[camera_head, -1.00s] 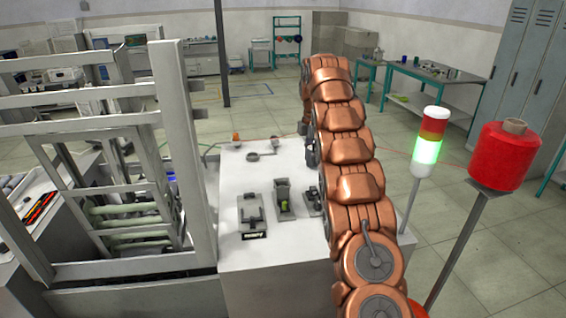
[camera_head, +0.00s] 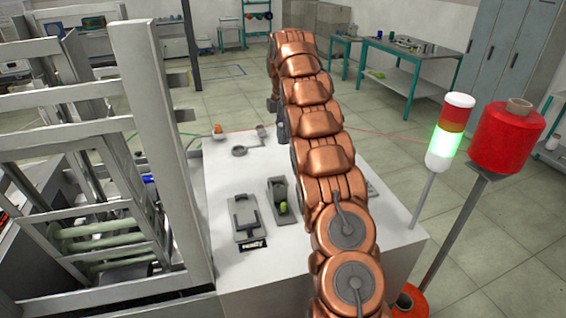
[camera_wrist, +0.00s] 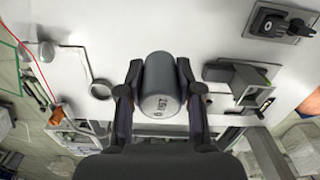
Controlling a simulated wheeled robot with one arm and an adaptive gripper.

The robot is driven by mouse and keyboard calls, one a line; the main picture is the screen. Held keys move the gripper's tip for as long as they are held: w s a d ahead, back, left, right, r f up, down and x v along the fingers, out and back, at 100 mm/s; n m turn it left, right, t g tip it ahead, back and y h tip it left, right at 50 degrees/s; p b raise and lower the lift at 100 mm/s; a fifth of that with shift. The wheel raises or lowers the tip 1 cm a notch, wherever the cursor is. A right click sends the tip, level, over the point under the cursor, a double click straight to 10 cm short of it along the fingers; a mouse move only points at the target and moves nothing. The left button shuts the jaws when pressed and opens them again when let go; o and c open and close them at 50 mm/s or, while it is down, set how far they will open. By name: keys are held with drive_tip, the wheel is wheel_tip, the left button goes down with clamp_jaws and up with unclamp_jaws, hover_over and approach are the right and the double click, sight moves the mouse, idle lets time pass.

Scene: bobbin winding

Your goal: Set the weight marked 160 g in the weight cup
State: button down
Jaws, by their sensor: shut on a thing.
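My gripper (camera_wrist: 158,92) is shut on a grey cylindrical weight (camera_wrist: 161,75), seen in the wrist view between the two dark fingers. Its pale end face carries a dark upside-down marking that looks more like 250 g than 160 g, but I cannot read it surely. A small grey ring-shaped cup (camera_wrist: 101,89) on a thin rod lies left of the weight, apart from it.
The white table (camera_head: 225,185) bears a grey box (camera_head: 277,187) with a green item and a plate with a black fixture (camera_head: 247,217). A small orange piece (camera_head: 218,130) stands near the cup. A grey frame (camera_head: 150,110) rises at left; a signal tower (camera_head: 450,130) and red spool (camera_head: 505,138) stand right.

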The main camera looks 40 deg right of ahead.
sight(283, 166)
wheel_tip(283, 166, down, 2)
drive_tip(key=shift+b, duration=0.5)
drive_tip(key=shift+f+p, duration=1.3)
drive_tip(key=shift+f, duration=2)
drive_tip(key=shift+b, duration=0.3)
drive_tip(key=shift+f, duration=0.3)
drive_tip(key=c, duration=0.8)
unclamp_jaws()
drive_tip(key=shift+r, duration=0.1)
drive_tip(key=shift+o, duration=0.2)
drive_tip(key=shift+s+r+p, duration=0.1)
drive_tip(key=shift+r+p, duration=0.05)
drive_tip(key=shift+p, duration=0.4)
drive_tip(key=shift+b, duration=0.4)
